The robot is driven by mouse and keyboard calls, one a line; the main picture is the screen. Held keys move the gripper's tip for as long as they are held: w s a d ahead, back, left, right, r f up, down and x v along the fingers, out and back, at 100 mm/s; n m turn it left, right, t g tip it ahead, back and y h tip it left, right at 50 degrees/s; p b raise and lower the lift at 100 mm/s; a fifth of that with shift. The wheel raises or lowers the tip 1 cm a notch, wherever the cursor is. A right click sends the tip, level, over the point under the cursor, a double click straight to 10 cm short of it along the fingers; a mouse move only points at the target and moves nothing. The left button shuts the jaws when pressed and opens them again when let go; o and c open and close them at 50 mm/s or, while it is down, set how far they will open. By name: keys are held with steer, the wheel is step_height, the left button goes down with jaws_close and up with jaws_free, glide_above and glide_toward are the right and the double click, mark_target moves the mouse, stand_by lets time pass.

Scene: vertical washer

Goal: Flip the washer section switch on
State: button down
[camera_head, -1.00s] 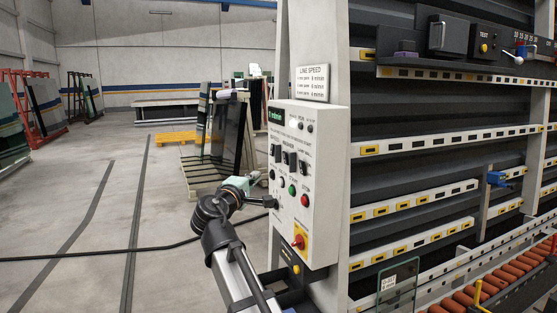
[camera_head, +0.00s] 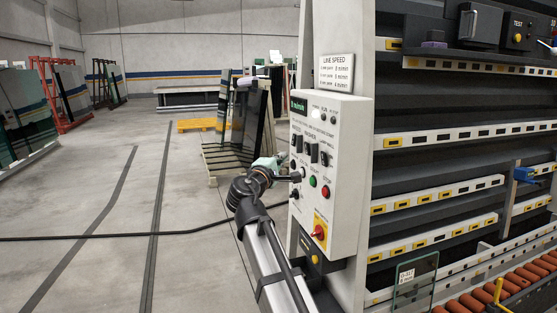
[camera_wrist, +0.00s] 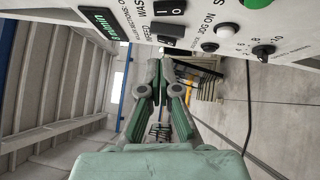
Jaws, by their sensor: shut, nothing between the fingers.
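The white control panel (camera_head: 332,190) stands on a post in the middle of the head view. It carries a row of black rocker switches near its upper left, one of them the switch by the washer label (camera_head: 311,153). A rocker marked I and O (camera_wrist: 170,7) shows at the top of the wrist view, beside partly cut-off "WASH" lettering. I cannot tell which way the rockers are set. My gripper (camera_head: 292,176) is at the panel's left edge, below the rocker row. In the wrist view my gripper (camera_wrist: 156,68) has its fingers together, empty, below the panel face; contact is not clear.
The panel also has green (camera_head: 312,181) and red buttons, and a red rotary switch (camera_head: 319,232) on yellow lower down. The washer frame and rollers (camera_head: 520,275) are to the right. A black cable crosses the floor; open floor lies left.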

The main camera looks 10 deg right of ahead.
steer(key=p, duration=0.2)
glide_toward(299, 148)
step_height(299, 148, up, 3)
steer(key=d, duration=0.2)
steer(key=w+d+p, duration=0.1)
steer(key=d, duration=0.1)
steer(key=shift+d+r, duration=0.1)
